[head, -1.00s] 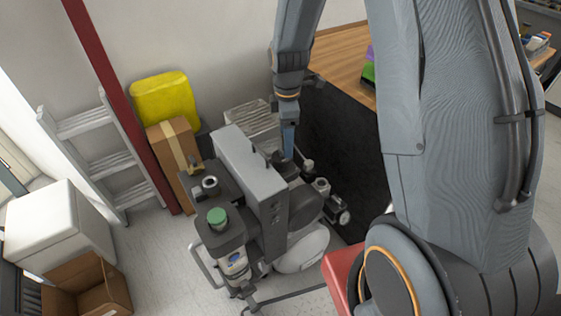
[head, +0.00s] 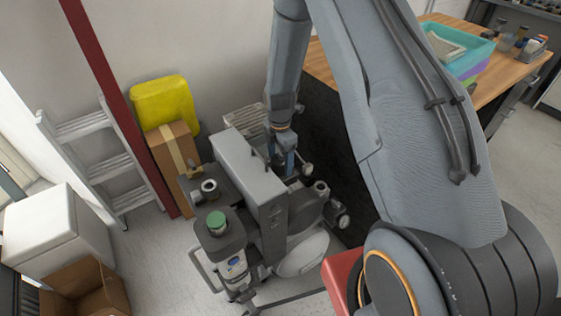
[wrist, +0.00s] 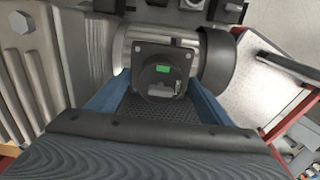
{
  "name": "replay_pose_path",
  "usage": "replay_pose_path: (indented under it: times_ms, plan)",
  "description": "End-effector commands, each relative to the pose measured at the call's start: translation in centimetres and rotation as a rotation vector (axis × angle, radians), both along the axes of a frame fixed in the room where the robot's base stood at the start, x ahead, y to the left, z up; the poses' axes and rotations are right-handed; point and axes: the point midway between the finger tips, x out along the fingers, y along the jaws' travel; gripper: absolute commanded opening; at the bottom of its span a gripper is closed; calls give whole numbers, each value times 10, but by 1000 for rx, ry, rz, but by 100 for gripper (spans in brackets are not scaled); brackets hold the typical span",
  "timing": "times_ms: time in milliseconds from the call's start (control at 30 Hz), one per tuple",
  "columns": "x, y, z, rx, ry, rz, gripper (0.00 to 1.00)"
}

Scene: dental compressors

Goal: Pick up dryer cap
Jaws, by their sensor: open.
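The compressor unit (head: 250,175) stands on the floor in the head view. A green round cap (head: 216,220) sits on its dark front column, and a dark ring-shaped cap (head: 209,186) sits on a second column behind it. I cannot tell for certain which is the dryer cap. My gripper (head: 287,165) points down behind the grey box, to the right of both caps; its tips are partly hidden. In the wrist view, the blue fingers of my gripper (wrist: 155,104) are apart, with a black fitting with a green mark (wrist: 162,69) beyond them. Nothing is visibly held.
A cardboard box (head: 170,160) and a yellow container (head: 163,103) stand behind the compressor, beside a ladder (head: 105,160) and red post (head: 118,110). A wooden bench (head: 433,93) is at right.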

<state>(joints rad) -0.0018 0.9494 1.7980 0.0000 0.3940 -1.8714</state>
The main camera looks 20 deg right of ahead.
Motion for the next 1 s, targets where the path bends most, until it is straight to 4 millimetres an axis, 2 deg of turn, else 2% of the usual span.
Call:
replay_pose_path:
  times_ms: [133,400,600,700,1000]
  plan:
    - [-1,0,-13,0,1,0,73]
    - [0,0,-15,0,0,-1,73]
    - [0,0,-14,0,0,-1,39]
    - [0,0,-14,0,0,-1,26]
    - [0,0,-11,0,-1,-1,26]
